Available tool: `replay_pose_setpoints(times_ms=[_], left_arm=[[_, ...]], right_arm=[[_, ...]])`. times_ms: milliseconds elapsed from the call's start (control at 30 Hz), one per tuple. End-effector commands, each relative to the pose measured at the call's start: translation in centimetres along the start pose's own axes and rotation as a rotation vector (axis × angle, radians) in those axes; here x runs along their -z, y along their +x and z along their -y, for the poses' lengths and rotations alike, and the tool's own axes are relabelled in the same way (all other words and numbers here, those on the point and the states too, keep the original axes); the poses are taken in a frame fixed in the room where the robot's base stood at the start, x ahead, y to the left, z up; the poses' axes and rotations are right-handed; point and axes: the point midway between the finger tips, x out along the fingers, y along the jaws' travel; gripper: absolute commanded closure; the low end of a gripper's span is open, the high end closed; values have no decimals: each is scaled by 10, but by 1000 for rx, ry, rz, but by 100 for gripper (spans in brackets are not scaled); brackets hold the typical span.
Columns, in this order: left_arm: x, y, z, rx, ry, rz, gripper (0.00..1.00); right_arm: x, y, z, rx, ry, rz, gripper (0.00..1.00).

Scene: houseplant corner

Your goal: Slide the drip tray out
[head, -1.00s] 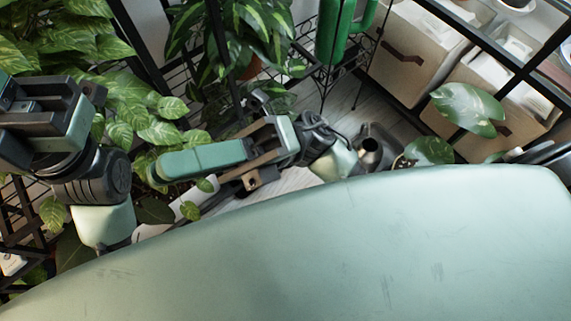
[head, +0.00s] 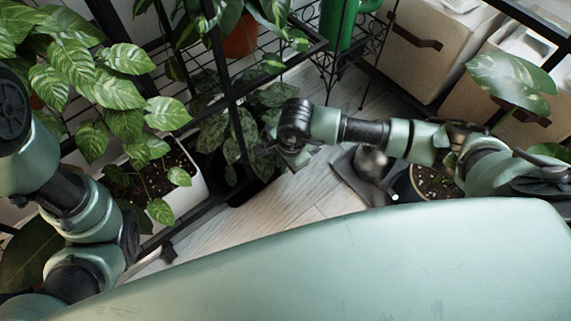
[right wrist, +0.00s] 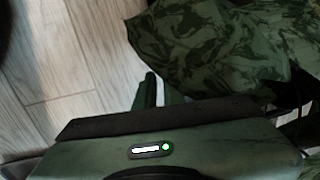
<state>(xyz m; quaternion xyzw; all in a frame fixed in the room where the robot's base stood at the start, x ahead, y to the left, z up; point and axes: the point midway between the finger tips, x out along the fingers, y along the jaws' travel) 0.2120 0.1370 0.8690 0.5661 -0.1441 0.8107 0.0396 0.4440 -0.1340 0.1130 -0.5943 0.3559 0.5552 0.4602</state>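A dark, low tray-like edge (head: 243,197) shows on the floor under a leafy plant (head: 240,135) at the foot of the black rack. I take it for the drip tray, but leaves and shadow hide most of it. My right gripper (head: 287,158) points down beside this plant, partly hidden by its own wrist. In the right wrist view its dark green body fills the bottom, with a finger (right wrist: 148,92) close to broad dark leaves (right wrist: 215,50). Whether the fingers are apart or touch the tray does not show. My left arm is at the left edge; its gripper is out of sight.
A white planter (head: 185,198) with a trailing plant stands at the left. A metal watering can (head: 370,163) and a dark pot with soil (head: 432,183) are beside my right arm. Bare wooden floor (head: 240,228) lies in front of the rack.

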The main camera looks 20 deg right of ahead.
Motion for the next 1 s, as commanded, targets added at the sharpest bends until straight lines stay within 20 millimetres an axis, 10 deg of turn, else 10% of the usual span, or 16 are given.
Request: replay_pose_setpoints(times_ms=[567, 1000], left_arm=[[4, -5, -2, -2, 1, -7, 100], [20, -48, -11, -3, 1, -8, 100]], right_arm=[[12, 10, 4, 12, -16, -39, 91], [14, 73, 4, 12, -15, -37, 91]])
